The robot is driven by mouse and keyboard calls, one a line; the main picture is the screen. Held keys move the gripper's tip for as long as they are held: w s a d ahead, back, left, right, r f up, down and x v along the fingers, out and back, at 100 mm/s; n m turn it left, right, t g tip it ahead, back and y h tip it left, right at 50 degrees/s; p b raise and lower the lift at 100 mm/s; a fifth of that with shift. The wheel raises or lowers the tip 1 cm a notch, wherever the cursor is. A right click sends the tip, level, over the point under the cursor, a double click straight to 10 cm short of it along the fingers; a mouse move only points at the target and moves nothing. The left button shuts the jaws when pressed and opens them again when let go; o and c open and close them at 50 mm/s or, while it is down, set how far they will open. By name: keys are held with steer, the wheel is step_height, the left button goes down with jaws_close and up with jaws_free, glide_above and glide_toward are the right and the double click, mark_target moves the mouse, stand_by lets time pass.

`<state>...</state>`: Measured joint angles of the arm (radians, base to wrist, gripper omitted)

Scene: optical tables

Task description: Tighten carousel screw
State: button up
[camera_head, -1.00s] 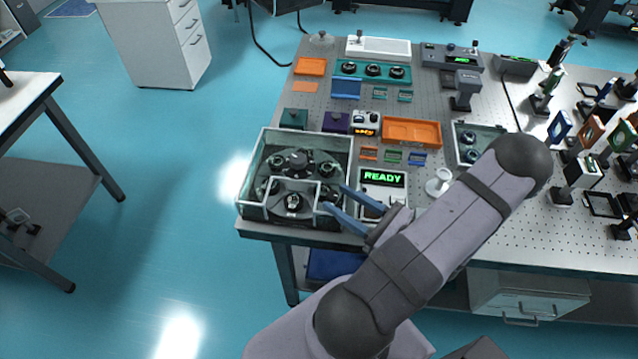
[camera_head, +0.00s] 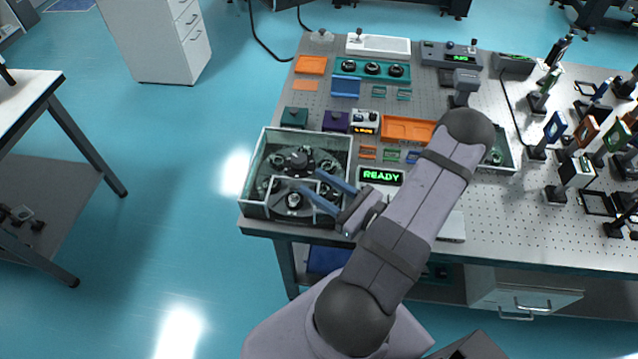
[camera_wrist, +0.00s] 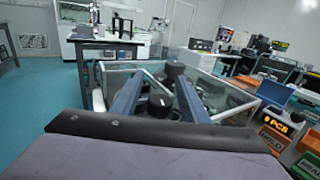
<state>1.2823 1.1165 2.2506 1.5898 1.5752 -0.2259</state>
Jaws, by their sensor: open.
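The carousel (camera_head: 277,163) is a dark round unit with several black knobs, inside a clear-walled box (camera_head: 244,204) at the table's front left corner. A screw knob (camera_head: 294,201) stands in a smaller walled section at the box's front. My gripper (camera_head: 311,184) has two blue fingers, open and apart, reaching over the box's right wall from the right. Its tips are near the front knob, with nothing held. In the wrist view, a black knob (camera_wrist: 160,105) shows between the open fingers, and another (camera_wrist: 175,70) lies beyond. I cannot tell whether the fingers touch a knob.
A display reading READY (camera_head: 382,177) stands just right of the box. Green (camera_head: 294,118) and purple (camera_head: 336,121) blocks sit behind it, with an orange tray (camera_head: 405,128) farther right. The box walls surround the carousel. Floor is open to the left.

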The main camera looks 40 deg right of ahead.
steer(key=shift+c, duration=0.2)
jaws_close()
steer(key=shift+y, duration=0.3)
steer(key=n+g+y, duration=0.1)
steer(key=n+g+y+b, duration=0.1)
steer(key=y, duration=0.1)
steer(key=a+n+y+b, duration=0.1)
steer(key=n+y, duration=0.1)
steer(key=shift+s+a+f+g, duration=0.1)
steer(key=shift+s+f+g, duration=0.05)
steer(key=shift+s+g, duration=0.2)
steer(key=shift+s+a+n+g+y+b, duration=0.15)
steer(key=shift+n+g+y+b, duration=0.15)
steer(key=shift+n+g+y, duration=0.4)
steer(key=shift+s+a+n+g+y+b, duration=0.15)
steer(key=shift+a+n+g+y+b, duration=0.1)
steer(key=shift+n+g+y, duration=0.4)
steer(key=shift+s+a+n+g+y+b, duration=0.15)
steer(key=shift+n+g+y+b, duration=0.15)
steer(key=shift+n+g+y, duration=0.4)
steer(key=shift+y, duration=0.25)
steer(key=shift+r, duration=0.2)
